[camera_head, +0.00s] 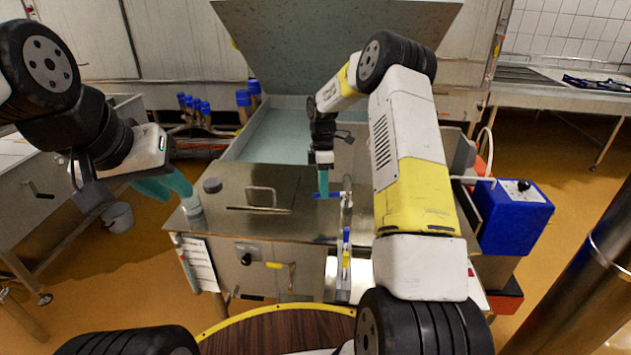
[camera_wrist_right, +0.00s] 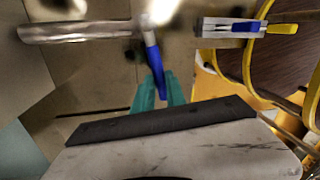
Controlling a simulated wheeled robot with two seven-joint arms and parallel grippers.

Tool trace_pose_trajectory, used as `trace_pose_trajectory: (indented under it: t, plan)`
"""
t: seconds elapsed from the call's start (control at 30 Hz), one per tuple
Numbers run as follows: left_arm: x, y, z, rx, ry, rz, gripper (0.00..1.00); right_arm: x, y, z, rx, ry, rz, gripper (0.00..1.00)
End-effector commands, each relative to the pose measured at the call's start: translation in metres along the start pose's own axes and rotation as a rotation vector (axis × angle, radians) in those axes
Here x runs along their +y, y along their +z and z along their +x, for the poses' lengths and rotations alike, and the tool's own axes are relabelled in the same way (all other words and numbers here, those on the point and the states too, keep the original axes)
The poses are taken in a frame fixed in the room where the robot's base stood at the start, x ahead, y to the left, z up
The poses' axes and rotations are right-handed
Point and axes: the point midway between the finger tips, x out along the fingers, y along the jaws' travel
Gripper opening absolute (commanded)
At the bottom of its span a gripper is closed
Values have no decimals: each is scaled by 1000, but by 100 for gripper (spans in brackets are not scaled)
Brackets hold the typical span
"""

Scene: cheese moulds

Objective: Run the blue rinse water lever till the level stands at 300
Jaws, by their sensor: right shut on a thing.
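The blue lever (camera_head: 327,195) sits on top of a metal pipe at the vat's right front corner. In the right wrist view the blue lever (camera_wrist_right: 153,62) reaches between the teal fingers. My right gripper (camera_head: 323,182) is shut on it; the wrist view shows the fingers (camera_wrist_right: 158,92) on either side of the handle. My left gripper (camera_head: 165,187) hangs at the left, by the vat's edge, its teal fingers apart and empty. No readable level scale or number shows, so I cannot tell the water level.
The steel vat (camera_head: 270,140) stands ahead with its lid raised. A second blue lever (camera_head: 347,236) and a yellow one (camera_head: 346,259) are lower on the front. A grey cup-like knob (camera_head: 212,185) stands on the deck. A blue box (camera_head: 515,215) is at the right.

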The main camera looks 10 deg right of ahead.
Motion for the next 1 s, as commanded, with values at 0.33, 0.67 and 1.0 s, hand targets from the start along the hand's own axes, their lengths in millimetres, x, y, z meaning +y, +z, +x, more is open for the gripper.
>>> trace_pose_trajectory:
  t: [0.33, 0.67, 1.0]
  plan:
    - [0, 0, 0, 0, 0, 0, 25, 14, 2, -3, 36, 3, 175, 0]
    - [0, 0, 0, 0, 0, 0, 25, 18, 2, -4, 47, 4, 223, 0]
    - [0, 0, 0, 0, 0, 0, 25, 18, 3, -5, 47, 6, 225, 20]
